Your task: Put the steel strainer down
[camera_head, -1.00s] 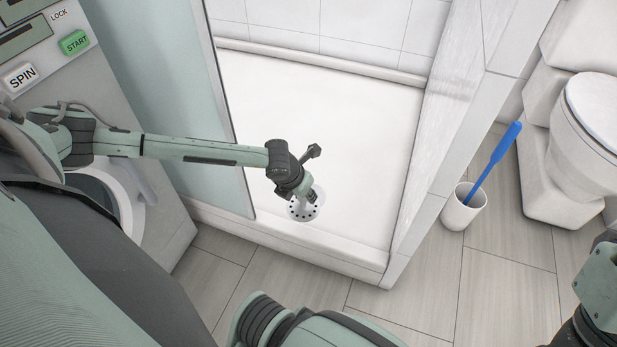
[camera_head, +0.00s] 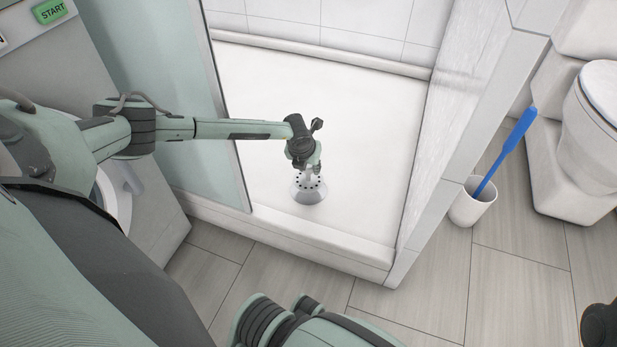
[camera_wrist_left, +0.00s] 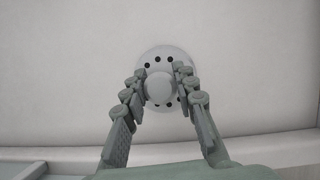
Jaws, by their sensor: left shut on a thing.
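The steel strainer (camera_head: 309,190) is a small grey flared piece with dark round holes and a knob on top. In the head view it is under my left gripper (camera_head: 312,168), over the white shower floor (camera_head: 360,140). In the left wrist view my left gripper (camera_wrist_left: 160,85) is shut on the knob of the strainer (camera_wrist_left: 165,60), one finger on each side. I cannot tell whether the strainer touches the floor or is just above it. My right gripper is not in view.
A glass panel (camera_head: 205,110) stands left of the shower opening, beside my left arm. A raised sill (camera_head: 320,240) runs along the front. A white pot (camera_head: 472,205) with a blue brush (camera_head: 505,152) and a toilet (camera_head: 595,120) stand at right. The shower floor around the strainer is clear.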

